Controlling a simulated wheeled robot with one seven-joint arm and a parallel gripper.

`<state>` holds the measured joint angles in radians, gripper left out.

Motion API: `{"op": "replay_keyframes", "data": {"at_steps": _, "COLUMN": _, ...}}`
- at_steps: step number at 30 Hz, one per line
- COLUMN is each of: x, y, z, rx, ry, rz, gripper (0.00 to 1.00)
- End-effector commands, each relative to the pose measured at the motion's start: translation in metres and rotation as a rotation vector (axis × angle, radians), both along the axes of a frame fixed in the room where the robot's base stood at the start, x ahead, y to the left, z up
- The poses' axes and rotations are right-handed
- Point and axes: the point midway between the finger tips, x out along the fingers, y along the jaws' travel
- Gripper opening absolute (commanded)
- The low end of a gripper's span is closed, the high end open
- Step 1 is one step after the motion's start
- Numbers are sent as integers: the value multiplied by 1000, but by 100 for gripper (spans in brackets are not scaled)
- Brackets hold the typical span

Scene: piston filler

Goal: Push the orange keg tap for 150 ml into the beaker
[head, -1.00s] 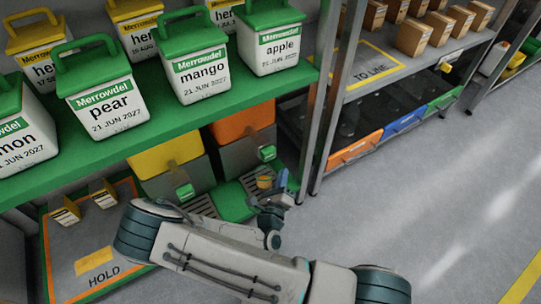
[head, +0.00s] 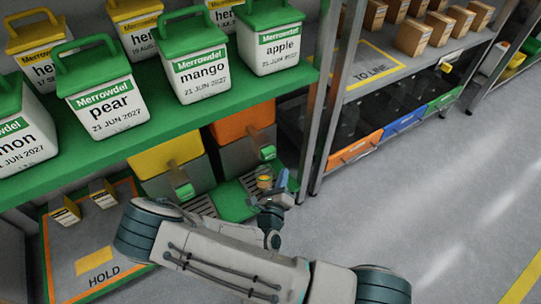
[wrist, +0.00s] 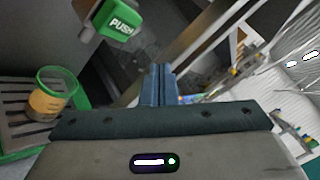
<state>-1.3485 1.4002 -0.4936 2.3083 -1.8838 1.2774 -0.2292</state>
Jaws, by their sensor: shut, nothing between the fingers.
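The orange keg (head: 243,122) stands under the green shelf, with its green push tap (head: 268,153) on the front. In the wrist view the tap, marked PUSH (wrist: 115,22), is at upper left. The clear beaker (head: 264,183) stands on the drip tray below the tap. In the wrist view the beaker (wrist: 55,93) has a green rim and holds amber liquid in its lower part. My gripper (head: 282,178) is shut and empty, to the right of the beaker and below the tap. Its fingertips (wrist: 158,72) appear apart from the tap and the beaker.
A yellow keg (head: 168,160) with its own green tap stands to the left. Labelled tubs, such as mango (head: 200,75), fill the shelf above. A metal shelf post (head: 322,130) rises close to the right of my gripper. The floor at right is clear.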

Motion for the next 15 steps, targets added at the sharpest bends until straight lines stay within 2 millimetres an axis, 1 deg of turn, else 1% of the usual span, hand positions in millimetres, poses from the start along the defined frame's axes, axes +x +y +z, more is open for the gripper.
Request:
{"op": "replay_keyframes", "data": {"at_steps": 2, "x": 1, "y": -6, "z": 5, "rx": 30, "ry": -10, "rz": -37, "gripper": 0}}
{"op": "replay_keyframes", "data": {"at_steps": 5, "x": 1, "y": -22, "z": 19, "rx": 114, "ry": -38, "rz": -139, "gripper": 0}}
{"op": "replay_keyframes", "data": {"at_steps": 8, "x": -2, "y": -49, "z": 38, "rx": 243, "ry": -84, "rz": -303, "gripper": 0}}
{"op": "replay_keyframes", "data": {"at_steps": 10, "x": -7, "y": -70, "z": 52, "rx": 349, "ry": -126, "rz": -437, "gripper": 0}}
{"op": "replay_keyframes", "data": {"at_steps": 12, "x": -16, "y": -91, "z": 64, "rx": 456, "ry": -170, "rz": -575, "gripper": 0}}
{"op": "replay_keyframes", "data": {"at_steps": 15, "x": -30, "y": -117, "z": 80, "rx": 605, "ry": -237, "rz": -766, "gripper": 0}}
